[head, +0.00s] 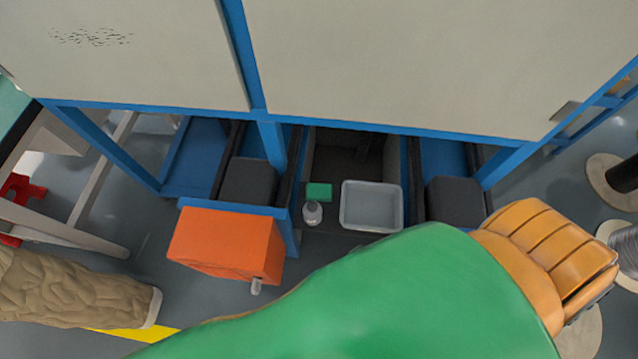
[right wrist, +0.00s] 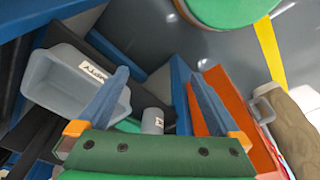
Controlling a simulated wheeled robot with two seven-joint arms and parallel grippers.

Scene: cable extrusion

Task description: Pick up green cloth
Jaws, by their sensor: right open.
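The green cloth (head: 319,190) is a small flat green patch beside a white bottle (head: 313,212) and left of a grey bin (head: 371,206) in the head view. In the right wrist view, a green patch (right wrist: 128,125) that looks like the cloth shows between my fingers, partly hidden by the gripper body. My right gripper (right wrist: 158,76) is open, its two blue fingers spread and empty. The bottle (right wrist: 152,120) shows between them. In the head view my green and orange arm covers the lower right, and its fingertips are hidden. My left gripper is not in view.
An orange box (head: 226,243) stands left of the bottle, by a blue frame. Dark grey blocks (head: 248,182) flank the recess holding the bin. A large cream panel (head: 400,60) overhangs it. A brown rumpled object (head: 75,288) is at lower left.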

